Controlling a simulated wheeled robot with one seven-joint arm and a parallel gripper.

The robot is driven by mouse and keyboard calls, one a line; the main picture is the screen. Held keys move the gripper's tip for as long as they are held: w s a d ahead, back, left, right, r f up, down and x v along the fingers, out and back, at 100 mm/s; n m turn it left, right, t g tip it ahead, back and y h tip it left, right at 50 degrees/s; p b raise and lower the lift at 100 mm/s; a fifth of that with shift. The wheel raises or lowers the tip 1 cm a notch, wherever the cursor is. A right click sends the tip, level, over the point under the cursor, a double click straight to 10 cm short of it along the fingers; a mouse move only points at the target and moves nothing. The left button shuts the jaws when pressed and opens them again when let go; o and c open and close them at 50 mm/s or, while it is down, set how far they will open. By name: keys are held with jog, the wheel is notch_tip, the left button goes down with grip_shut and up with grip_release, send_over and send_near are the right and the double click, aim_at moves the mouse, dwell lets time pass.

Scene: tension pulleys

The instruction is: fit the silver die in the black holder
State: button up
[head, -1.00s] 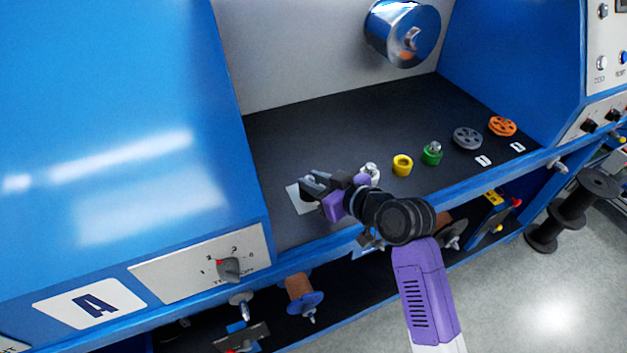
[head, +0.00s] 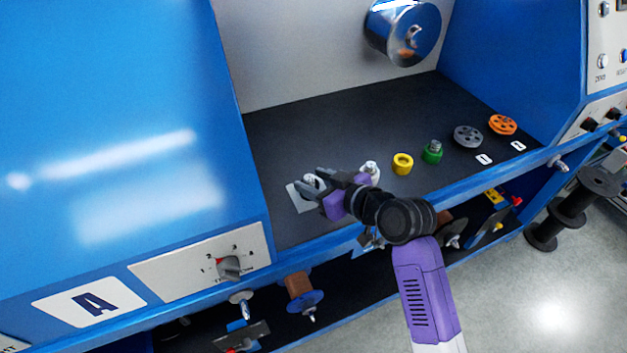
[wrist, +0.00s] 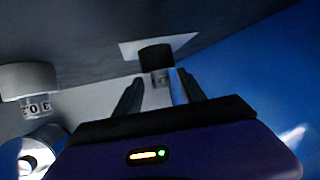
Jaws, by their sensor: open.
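The black holder (wrist: 155,54) stands on a white plate and shows in the wrist view, where the scene appears upside down. The silver die (wrist: 160,77) is at the holder's top end, in line with it; I cannot tell how deep it sits. My gripper (wrist: 158,84) is open, with its fingers apart on either side of the die. In the head view my gripper (head: 313,182) is low over the white plate (head: 297,199) at the left of the shelf, and the fingers mostly hide the holder.
A white holder with a silver piece (head: 369,172) stands close beside my gripper. A yellow ring-shaped holder (head: 402,164), a green holder (head: 432,155), a grey pulley (head: 467,136) and an orange pulley (head: 503,125) lie farther right. The back of the dark shelf (head: 340,120) is clear.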

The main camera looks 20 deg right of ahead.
jog(key=shift+s, duration=0.1)
jog(key=v, duration=0.7)
jog(key=shift+s+d+r+b, duration=0.1)
jog(key=shift+s+r+b, duration=0.05)
jog(key=shift+s+b, duration=0.15)
